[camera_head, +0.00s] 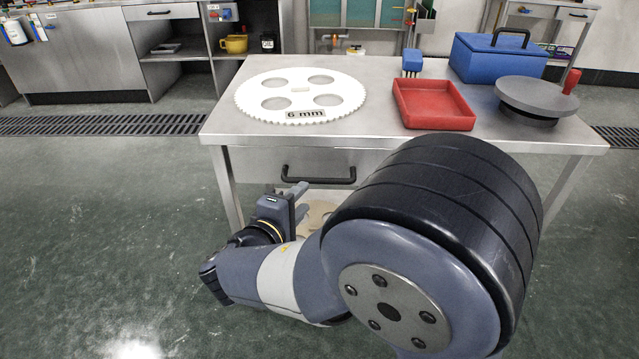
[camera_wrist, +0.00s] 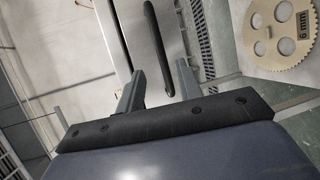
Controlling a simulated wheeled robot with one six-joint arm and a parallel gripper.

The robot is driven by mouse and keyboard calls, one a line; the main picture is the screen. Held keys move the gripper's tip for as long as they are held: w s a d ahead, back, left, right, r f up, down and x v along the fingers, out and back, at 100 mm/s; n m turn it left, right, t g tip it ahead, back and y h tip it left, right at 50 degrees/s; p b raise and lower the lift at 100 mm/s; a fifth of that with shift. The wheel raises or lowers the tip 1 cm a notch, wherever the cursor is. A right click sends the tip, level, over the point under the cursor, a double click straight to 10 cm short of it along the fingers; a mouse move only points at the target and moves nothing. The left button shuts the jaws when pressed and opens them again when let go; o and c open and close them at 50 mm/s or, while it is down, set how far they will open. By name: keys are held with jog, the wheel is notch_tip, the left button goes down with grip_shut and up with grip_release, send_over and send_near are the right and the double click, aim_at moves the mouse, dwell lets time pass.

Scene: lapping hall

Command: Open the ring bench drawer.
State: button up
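The ring bench drawer (camera_head: 255,162) is a grey metal front under the bench top and looks shut. Its black bar handle (camera_head: 318,180) crosses the front; part of the drawer is hidden behind my arm. My gripper (camera_head: 297,190) is low in front of the bench, near the handle's left end. In the wrist view the handle (camera_wrist: 153,30) runs down the picture, and its lower end lies between the two separated fingers of my gripper (camera_wrist: 158,85). I cannot tell how far the fingertips reach past the bar.
The floor to the left is clear.

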aim_at(318, 182)
jog(key=b+x, duration=0.1)
jog(key=x, duration=0.8)
jog(key=shift+w+d+b, duration=0.15)
jog(key=shift+w+b, duration=0.05)
jog(key=shift+b, duration=0.2)
jog(key=shift+c, duration=0.4)
grip_shut()
